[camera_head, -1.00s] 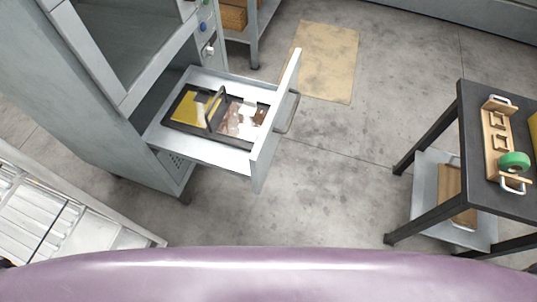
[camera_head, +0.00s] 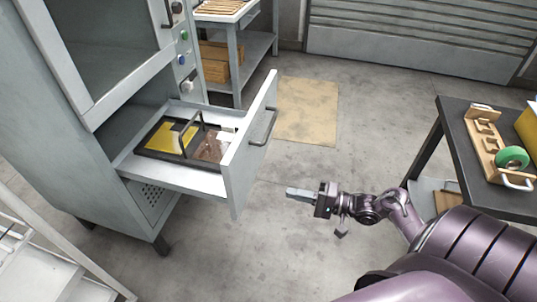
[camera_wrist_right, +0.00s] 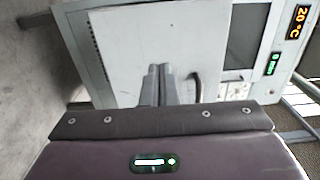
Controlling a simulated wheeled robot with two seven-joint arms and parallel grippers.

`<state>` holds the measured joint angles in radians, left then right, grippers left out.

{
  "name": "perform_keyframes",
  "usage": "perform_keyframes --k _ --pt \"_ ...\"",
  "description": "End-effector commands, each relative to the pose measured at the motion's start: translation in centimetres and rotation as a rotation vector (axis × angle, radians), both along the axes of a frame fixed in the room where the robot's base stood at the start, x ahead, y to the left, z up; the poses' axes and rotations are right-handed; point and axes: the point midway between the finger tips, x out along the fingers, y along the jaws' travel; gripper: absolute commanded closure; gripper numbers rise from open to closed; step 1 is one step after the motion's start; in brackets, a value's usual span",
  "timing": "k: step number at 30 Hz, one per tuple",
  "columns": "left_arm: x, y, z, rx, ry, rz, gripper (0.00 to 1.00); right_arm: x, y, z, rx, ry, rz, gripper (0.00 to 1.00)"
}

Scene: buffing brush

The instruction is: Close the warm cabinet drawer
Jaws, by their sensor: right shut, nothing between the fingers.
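The warm cabinet (camera_head: 60,110) stands at the left in the head view. Its drawer (camera_head: 235,165) is pulled out, with a dark bar handle (camera_head: 264,127) on its front. Inside lies a dark tray (camera_head: 146,152) with a handle, a yellow piece and brown and pale pieces. My right gripper (camera_head: 290,193) is shut and empty, to the right of the drawer front and apart from it. In the right wrist view the shut fingers (camera_wrist_right: 159,72) point toward the pale drawer front (camera_wrist_right: 125,50), with the handle (camera_wrist_right: 198,85) to their right. My left gripper is not in view.
A dark table (camera_head: 465,130) at the right holds a wooden holder (camera_head: 484,143) and a green roll (camera_head: 511,157). A shelf unit (camera_head: 237,45) stands at the back. A tan mat (camera_head: 307,110) lies on the floor. The floor right of the drawer is open.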

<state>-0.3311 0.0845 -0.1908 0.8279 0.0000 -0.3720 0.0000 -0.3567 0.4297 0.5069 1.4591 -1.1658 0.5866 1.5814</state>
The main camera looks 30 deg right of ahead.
Motion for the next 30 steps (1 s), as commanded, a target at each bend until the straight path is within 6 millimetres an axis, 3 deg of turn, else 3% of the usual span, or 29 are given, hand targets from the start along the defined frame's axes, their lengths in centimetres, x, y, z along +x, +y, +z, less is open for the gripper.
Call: perform_keyframes --k 16,21,30 --pt "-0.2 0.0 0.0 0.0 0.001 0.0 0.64 8.2 7.0 0.1 -0.001 -0.002 -0.002 1.0" --pt "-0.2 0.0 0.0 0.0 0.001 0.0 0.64 9.4 8.0 0.0 -0.003 -0.001 -0.002 1.0" --pt "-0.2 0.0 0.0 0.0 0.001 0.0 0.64 9.7 8.3 -0.1 -0.004 0.0 -0.003 1.0"
